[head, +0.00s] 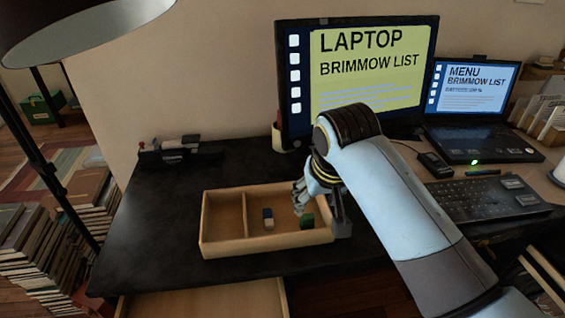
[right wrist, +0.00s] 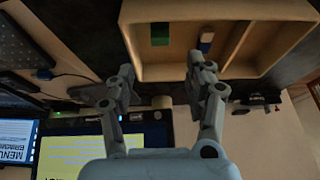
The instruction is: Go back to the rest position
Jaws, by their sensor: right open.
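My right gripper (head: 306,196) is at the right end of a light wooden tray (head: 222,249) on the dark desk. In the right wrist view its two fingers (right wrist: 160,88) are apart with nothing between them. The tray has a divider and two compartments. A blue and white block (head: 268,218) and a green block (head: 306,221) lie in its right compartment; both also show in the right wrist view, the green one (right wrist: 160,34) and the blue and white one (right wrist: 206,40). My left gripper is not in these views.
A large monitor (head: 365,75) and a laptop (head: 475,105) stand behind my right arm. A keyboard (head: 485,197) lies to the right. A lamp shade (head: 80,28) hangs at upper left, and book stacks (head: 45,250) stand on the floor. The desk left of the tray is clear.

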